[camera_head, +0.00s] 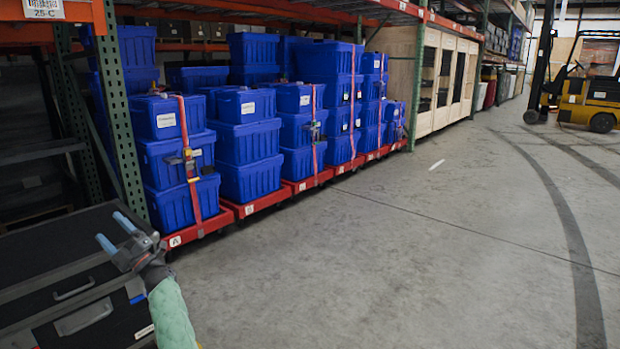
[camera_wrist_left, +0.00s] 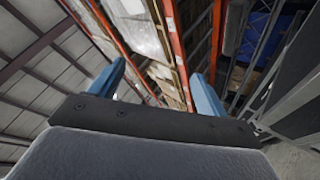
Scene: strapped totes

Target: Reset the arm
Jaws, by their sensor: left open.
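My left gripper (camera_head: 115,234) is at the lower left of the head view, with two light blue fingers spread apart and nothing between them. Its arm has a pale green sleeve. In the left wrist view the same gripper (camera_wrist_left: 163,95) shows its fingers wide apart, facing up toward the ceiling and high racks. My right gripper is in neither view. Stacked blue totes (camera_head: 250,137) stand on red dollies (camera_head: 262,202) beyond the gripper, apart from it. Red straps (camera_head: 188,150) run down the front of some stacks.
A dark case (camera_head: 75,275) with handles is at the lower left, close to my left gripper. A green rack post (camera_head: 122,125) rises behind it. Wooden shelving (camera_head: 430,80) stands farther back. A yellow forklift (camera_head: 585,95) is far right. The concrete floor (camera_head: 400,250) is clear.

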